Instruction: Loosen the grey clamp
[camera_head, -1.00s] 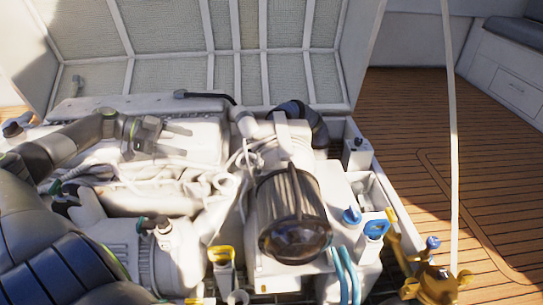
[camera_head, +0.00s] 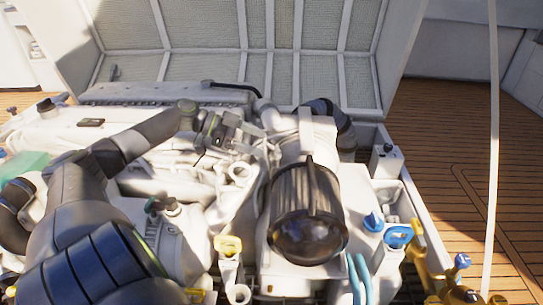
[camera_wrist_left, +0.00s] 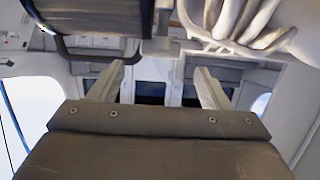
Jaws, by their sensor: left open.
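My left gripper (camera_head: 259,145) is above the white engine block, left of the dark ribbed cylinder, with its fingers pointing right. It is open and empty. In the left wrist view its two fingers (camera_wrist_left: 160,78) stand wide apart with nothing between them. A pale grey band (camera_head: 305,124) runs over the pipe behind the cylinder, to the right of the fingertips and apart from them. It may be the grey clamp, but I cannot tell for sure. No clamp can be made out in the left wrist view. My right gripper is in neither view.
The dark ribbed cylinder (camera_head: 306,205) and a black hose (camera_head: 341,122) stand to the right of the gripper. White cables (camera_wrist_left: 240,22) show at the top of the wrist view. The raised hatch lid (camera_head: 270,58) stands behind the engine. A blue cap (camera_head: 373,221) is at front right.

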